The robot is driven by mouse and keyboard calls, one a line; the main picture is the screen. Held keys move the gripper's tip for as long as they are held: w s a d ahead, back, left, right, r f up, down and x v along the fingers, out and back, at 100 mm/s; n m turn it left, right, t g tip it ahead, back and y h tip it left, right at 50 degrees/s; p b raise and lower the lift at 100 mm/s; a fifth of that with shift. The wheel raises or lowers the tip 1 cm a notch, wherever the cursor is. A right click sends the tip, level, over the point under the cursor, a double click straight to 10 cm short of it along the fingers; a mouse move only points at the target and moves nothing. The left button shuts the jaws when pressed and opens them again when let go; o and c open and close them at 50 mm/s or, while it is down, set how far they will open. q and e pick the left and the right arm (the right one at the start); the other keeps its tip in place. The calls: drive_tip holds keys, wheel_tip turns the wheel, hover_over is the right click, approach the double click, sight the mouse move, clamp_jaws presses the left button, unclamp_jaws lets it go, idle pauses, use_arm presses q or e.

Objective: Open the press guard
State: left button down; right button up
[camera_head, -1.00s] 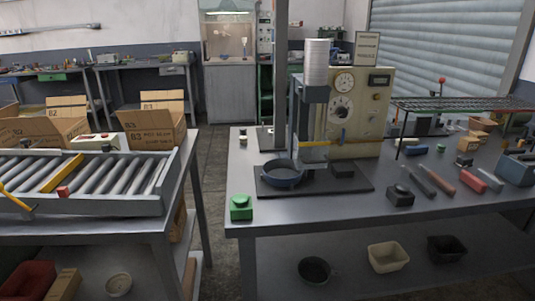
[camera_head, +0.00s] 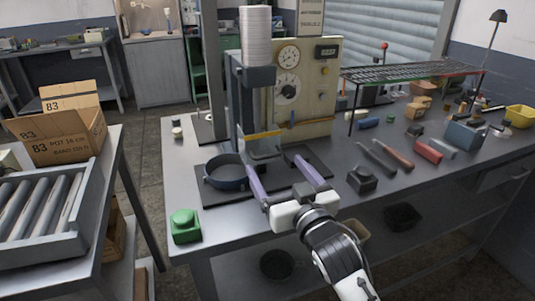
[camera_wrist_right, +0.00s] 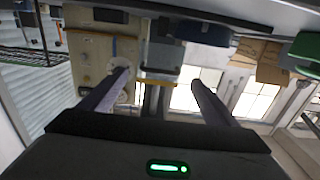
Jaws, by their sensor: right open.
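The press (camera_head: 247,105) stands on the table with its tall column and pale cylinder. Its clear guard (camera_head: 264,149) hangs at the front, with a yellow bar (camera_head: 262,135) along its upper edge. The yellow bar also shows in the right wrist view (camera_wrist_right: 158,83), which looks upside down. My right gripper (camera_head: 275,164) is open and empty in front of the guard. Its two purple fingers point at the press, one toward each side of the guard. In the right wrist view the bar lies between the fingertips (camera_wrist_right: 159,78); contact cannot be told. My left gripper is not in view.
A dark round pan (camera_head: 226,182) sits on the press base, left of my fingers. A green button box (camera_head: 186,226) stands at the table's front left corner. A dark box (camera_head: 362,179) and several tools lie to the right. A wire rack (camera_head: 412,73) stands behind them.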

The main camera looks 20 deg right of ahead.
sight(268, 157)
drive_tip(key=w, duration=0.6)
drive_tip(key=shift+a, duration=0.15)
